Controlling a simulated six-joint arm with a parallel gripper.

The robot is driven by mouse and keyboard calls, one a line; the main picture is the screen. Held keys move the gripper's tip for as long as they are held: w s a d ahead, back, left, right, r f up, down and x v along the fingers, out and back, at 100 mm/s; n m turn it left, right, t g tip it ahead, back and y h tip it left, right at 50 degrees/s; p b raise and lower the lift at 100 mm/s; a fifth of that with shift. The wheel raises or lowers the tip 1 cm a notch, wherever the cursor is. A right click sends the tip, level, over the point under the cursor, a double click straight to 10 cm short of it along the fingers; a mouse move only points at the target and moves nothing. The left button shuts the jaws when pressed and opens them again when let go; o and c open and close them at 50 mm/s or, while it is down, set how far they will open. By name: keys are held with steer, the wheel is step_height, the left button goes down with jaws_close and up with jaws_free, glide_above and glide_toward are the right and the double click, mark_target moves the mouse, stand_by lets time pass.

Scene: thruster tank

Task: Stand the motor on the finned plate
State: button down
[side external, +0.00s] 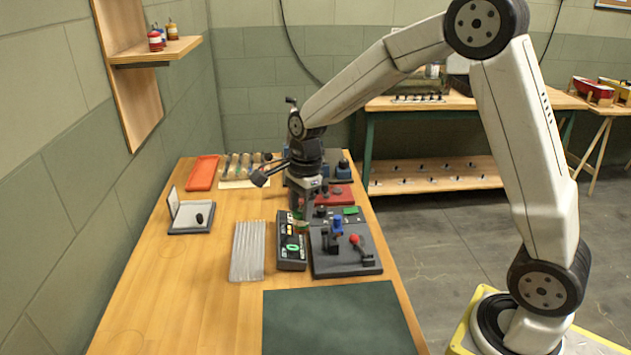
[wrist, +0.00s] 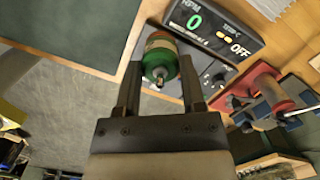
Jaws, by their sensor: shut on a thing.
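The motor (wrist: 160,55), a small can with green and copper-brown bands, is between the two fingers of my gripper (wrist: 160,82) in the wrist view. My gripper is shut on it, and its shaft end faces the wrist camera. In the side external view my gripper (side external: 301,212) points down over the far end of the dark RPM box, with part of the motor (side external: 301,224) showing below the fingers. The finned plate (side external: 248,250) is silver-grey with long ribs and lies bare on the bench, left of the RPM box. Its corner shows in the wrist view (wrist: 276,8).
The RPM box (side external: 292,245) reads 0 and OFF. Right of it stands a grey fixture (side external: 345,255) with a blue clamp and red-knobbed lever. A dark green mat (side external: 340,318) lies in front. An open case (side external: 190,217) and orange tray (side external: 202,173) are left. Bare wood surrounds the plate's left.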

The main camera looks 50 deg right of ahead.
steer(key=shift+w+a+r, duration=0.1)
steer(key=shift+a+r, duration=0.1)
steer(key=shift+a, duration=0.8)
steer(key=shift+w+a+r, duration=0.1)
steer(key=shift+a+r, duration=0.05)
steer(key=shift+a, duration=0.8)
steer(key=w+f, duration=0.9)
steer(key=w, duration=0.4)
steer(key=shift+w+a+f, duration=0.2)
steer(key=shift+a, duration=0.15)
steer(key=shift+w+f, duration=0.25)
steer(key=shift+f, duration=1.55)
steer(key=shift+f, duration=0.1)
